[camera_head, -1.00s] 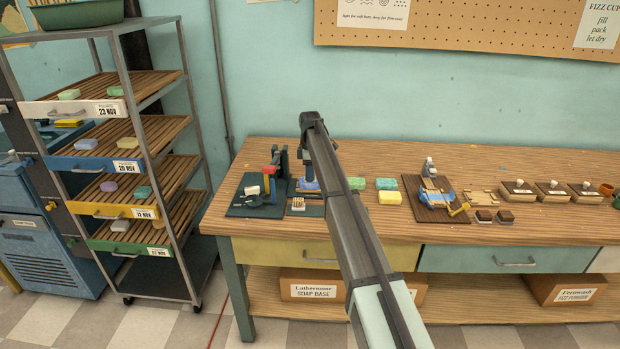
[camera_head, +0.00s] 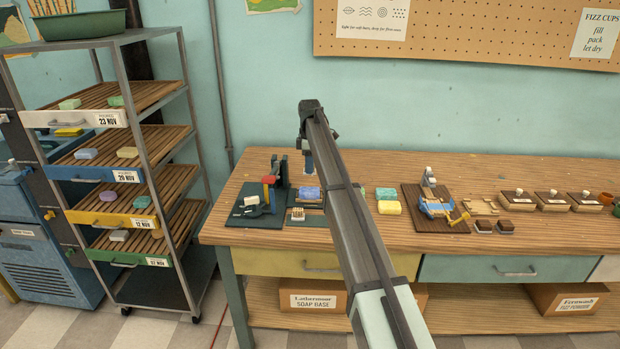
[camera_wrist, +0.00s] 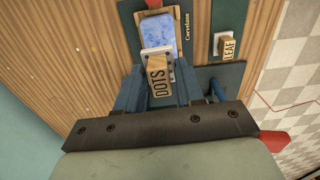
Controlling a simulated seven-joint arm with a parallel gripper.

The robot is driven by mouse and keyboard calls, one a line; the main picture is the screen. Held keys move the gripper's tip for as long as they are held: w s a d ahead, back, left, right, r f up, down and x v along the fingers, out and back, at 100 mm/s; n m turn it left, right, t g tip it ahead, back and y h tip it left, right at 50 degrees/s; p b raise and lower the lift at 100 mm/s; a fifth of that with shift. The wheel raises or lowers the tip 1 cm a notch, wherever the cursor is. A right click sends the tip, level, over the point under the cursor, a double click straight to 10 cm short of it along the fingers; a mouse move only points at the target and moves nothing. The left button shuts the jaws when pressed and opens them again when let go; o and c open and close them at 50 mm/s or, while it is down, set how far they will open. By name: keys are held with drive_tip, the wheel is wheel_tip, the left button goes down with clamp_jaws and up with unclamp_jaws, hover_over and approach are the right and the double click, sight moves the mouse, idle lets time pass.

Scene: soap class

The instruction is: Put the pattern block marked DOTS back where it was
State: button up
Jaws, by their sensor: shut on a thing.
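The wooden block marked DOTS (camera_wrist: 158,82) is between the blue fingers of my gripper (camera_wrist: 156,92) in the wrist view, its lettering facing the camera. A pale plate at its far end is beside or over the blue soap bar (camera_wrist: 160,32); I cannot tell whether they touch. The soap lies on a wooden tray on a dark base lettered "Corvelane". In the head view my gripper (camera_head: 308,163) is above the blue soap (camera_head: 309,193), and the DOTS block is not distinguishable. The block marked LEAF (camera_wrist: 229,48) stands on a dark pad to the right.
A blue tool on a brown board (camera_head: 436,207) is further right. A drying rack (camera_head: 165,190) stands at left.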

drive_tip(key=s+d+r, duration=0.1)
drive_tip(key=s, duration=0.2)
hover_over(318, 221)
wheel_tip(318, 221, down, 3)
drive_tip(key=shift+d+f, duration=0.1)
drive_tip(key=shift+f, duration=4.65)
drive_tip(key=o, duration=1.1)
drive_tip(key=shift+f, duration=0.1)
wheel_tip(318, 221, up, 12)
drive_tip(key=shift+r, duration=0.15)
drive_tip(key=shift+s, duration=0.1)
